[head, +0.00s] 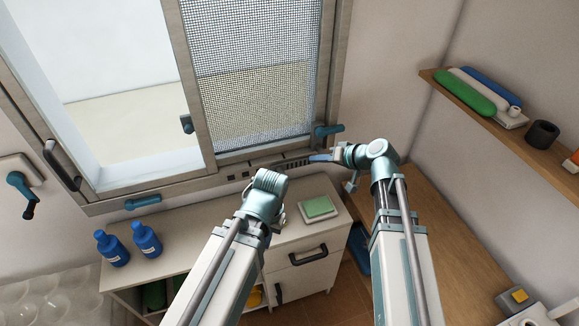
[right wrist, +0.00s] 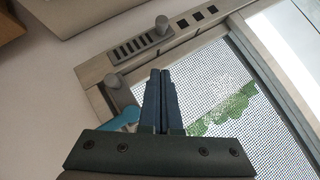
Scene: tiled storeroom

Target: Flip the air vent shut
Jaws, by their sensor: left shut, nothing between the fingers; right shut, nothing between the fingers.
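The air vent (head: 295,163) is a grey slotted strip on the lower window frame. In the right wrist view the vent (right wrist: 137,46) shows a row of dark slots, with a round grey knob (right wrist: 162,25) at one end. My right gripper (head: 318,158) is beside the vent's right end in the head view. In the right wrist view its fingers (right wrist: 161,72) are together and empty, over the mesh screen and apart from the vent. I cannot tell their height above it. My left gripper (head: 277,210) is lower, over the cabinet, its fingertips mostly hidden by its wrist.
A teal window handle (head: 328,130) is close to my right gripper. The mesh screen (head: 255,85) is above the vent. A green-topped block (head: 318,207) lies on the cabinet near my left gripper. Two blue bottles (head: 112,248) stand at left. A wooden counter (head: 445,240) lies right.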

